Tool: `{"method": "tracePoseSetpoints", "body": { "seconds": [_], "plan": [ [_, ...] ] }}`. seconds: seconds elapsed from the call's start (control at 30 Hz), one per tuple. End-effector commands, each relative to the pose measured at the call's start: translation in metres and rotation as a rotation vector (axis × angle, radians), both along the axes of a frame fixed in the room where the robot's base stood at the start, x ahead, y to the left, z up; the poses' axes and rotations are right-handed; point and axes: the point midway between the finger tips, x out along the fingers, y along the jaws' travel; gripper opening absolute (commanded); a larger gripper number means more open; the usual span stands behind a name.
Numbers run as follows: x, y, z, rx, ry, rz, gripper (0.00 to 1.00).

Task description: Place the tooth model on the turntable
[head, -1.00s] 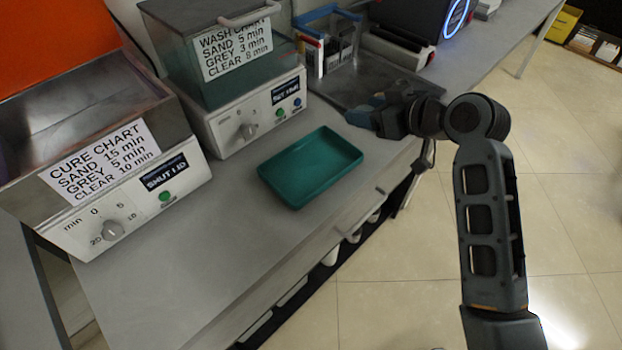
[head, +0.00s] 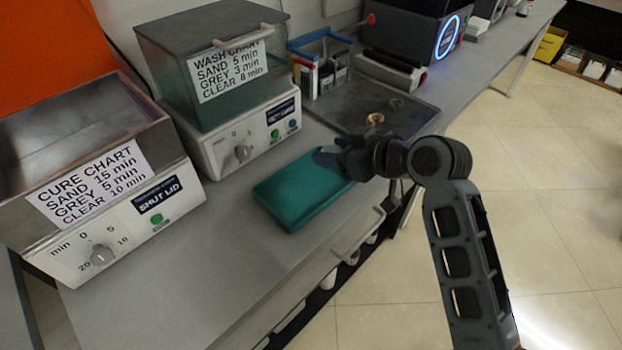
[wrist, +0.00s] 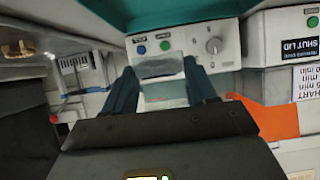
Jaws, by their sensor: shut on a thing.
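My gripper (head: 328,158) is over the far right corner of the teal tray in the head view. In the wrist view its two dark fingers (wrist: 160,68) are apart, with a small greyish piece (wrist: 158,67) between them. I take this piece for the tooth model; its shape is not clear. It is too small and covered to make out in the head view. I cannot make out a turntable. The cure unit (head: 110,205) stands at the left with an open-topped metal chamber; its floor is mostly hidden.
The teal tray (head: 290,207) lies on the bench (head: 180,285). The wash unit (head: 235,140) stands behind it. A dark metal tray (head: 345,112) with a gold ring (head: 375,119) is at the back. The bench in front of the cure unit is clear.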

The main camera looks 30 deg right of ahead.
Motion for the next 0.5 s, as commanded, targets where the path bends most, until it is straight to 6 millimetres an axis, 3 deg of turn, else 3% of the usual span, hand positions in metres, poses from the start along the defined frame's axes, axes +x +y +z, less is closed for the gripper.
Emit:
{"method": "tracePoseSetpoints", "body": {
  "seconds": [0.2, 0.37, 0.5],
  "plan": [
    [0.005, 0.039, -0.023, 0.001, 0.002, 0.003, 0.24],
    [0.006, 0.049, -0.03, 0.0, 0.001, 0.0, 0.24],
    [0.006, 0.049, -0.047, 0.0, 0.004, -0.001, 0.24]
  ]
}}
